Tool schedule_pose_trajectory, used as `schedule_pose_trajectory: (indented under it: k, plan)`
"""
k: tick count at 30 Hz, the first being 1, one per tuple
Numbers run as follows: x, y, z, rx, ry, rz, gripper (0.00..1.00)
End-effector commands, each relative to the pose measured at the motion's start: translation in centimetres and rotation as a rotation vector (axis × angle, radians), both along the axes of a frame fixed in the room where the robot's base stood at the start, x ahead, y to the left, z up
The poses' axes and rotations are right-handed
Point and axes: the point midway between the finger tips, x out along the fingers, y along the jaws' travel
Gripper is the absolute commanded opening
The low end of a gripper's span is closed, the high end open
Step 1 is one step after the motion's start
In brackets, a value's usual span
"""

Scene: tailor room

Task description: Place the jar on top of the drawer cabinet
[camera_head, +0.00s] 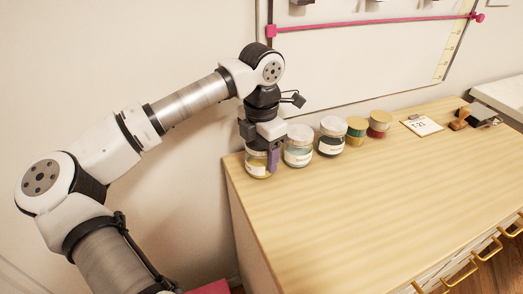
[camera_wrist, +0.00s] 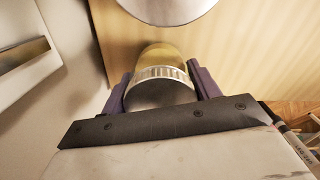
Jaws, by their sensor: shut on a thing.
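A glass jar with yellowish contents and a pale label (camera_head: 257,166) is at the left back corner of the wooden drawer cabinet (camera_head: 370,200). My gripper (camera_head: 261,155) points down and is shut on this jar. In the wrist view the jar (camera_wrist: 163,78) sits between the two purple fingers of my gripper (camera_wrist: 160,90), seen from above its ribbed lid. The jar is at the cabinet top; whether it touches the surface I cannot tell. The fingers hide part of it.
Right of the held jar stand a pale jar (camera_head: 298,147), a dark jar (camera_head: 331,138), a green-and-yellow jar (camera_head: 355,131) and a red jar (camera_head: 379,124). A small card (camera_head: 422,125) lies farther right. The front of the top is clear. A wall board (camera_head: 360,60) hangs behind.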

Motion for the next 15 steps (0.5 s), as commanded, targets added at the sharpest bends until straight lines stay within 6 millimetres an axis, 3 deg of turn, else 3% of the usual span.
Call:
schedule_pose_trajectory:
  k: [9, 10, 15]
  plan:
    - [0.01, 0.00, -0.42, 0.001, -0.001, 0.000, 0.34]
    - [0.01, 0.00, -0.25, 0.001, -0.001, 0.000, 0.65]
    - [0.01, -0.01, -0.21, 0.001, -0.001, -0.001, 0.83]
